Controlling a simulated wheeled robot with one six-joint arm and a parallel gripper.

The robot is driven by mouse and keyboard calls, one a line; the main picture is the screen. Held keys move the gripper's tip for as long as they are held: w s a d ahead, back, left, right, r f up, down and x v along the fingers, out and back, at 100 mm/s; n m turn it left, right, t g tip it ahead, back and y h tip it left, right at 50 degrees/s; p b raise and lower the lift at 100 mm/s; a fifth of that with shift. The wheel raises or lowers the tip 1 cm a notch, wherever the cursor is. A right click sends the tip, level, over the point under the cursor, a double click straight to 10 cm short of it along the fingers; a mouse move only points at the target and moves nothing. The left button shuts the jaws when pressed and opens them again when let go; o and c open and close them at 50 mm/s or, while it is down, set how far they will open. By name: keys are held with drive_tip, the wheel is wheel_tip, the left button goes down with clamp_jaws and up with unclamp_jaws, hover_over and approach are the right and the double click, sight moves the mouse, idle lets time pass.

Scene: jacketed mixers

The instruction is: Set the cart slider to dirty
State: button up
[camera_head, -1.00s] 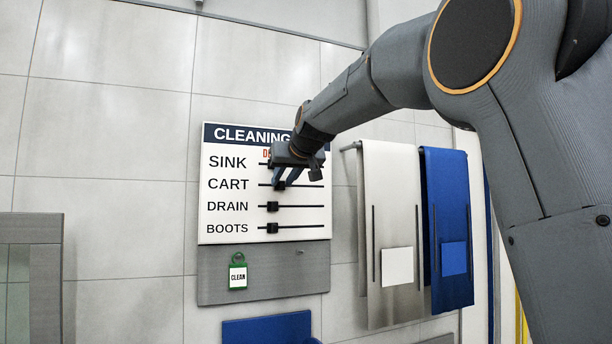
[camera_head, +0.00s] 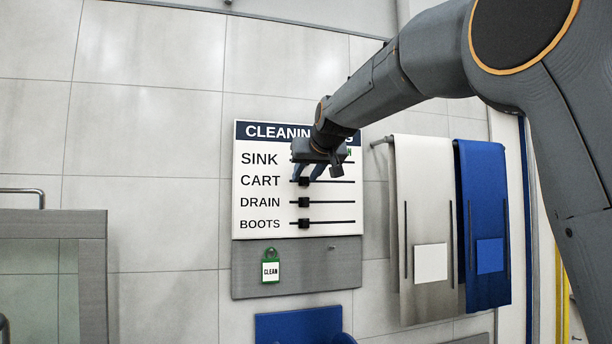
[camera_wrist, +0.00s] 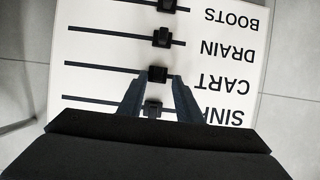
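The cleaning board (camera_head: 340,231) hangs on the tiled wall with four labelled slider rows: sink, cart, drain and boots. The cart slider (camera_head: 305,181) is a small black knob left of the middle of its track. My gripper (camera_head: 306,177) is at this knob. In the wrist view, which shows the board upside down, the cart knob (camera_wrist: 157,74) sits between my fingertips (camera_wrist: 159,78), which lie close on both sides of it. The sink knob (camera_wrist: 152,108) shows between the fingers. My gripper covers part of the title and most of the red and green column labels.
The drain knob (camera_head: 304,202) and boots knob (camera_head: 304,223) sit just below. A green tag (camera_head: 270,267) reading "CLEAN" hangs on the grey lower panel. Grey (camera_head: 423,190) and blue (camera_head: 481,190) hanging cloths are at the right. A blue bin (camera_head: 298,323) is below.

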drive_tip(key=b+v, duration=0.2)
drive_tip(key=v, duration=0.5)
drive_tip(key=shift+s+r, duration=0.2)
drive_tip(key=shift+s, duration=0.15)
drive_tip(key=shift+d, duration=0.1)
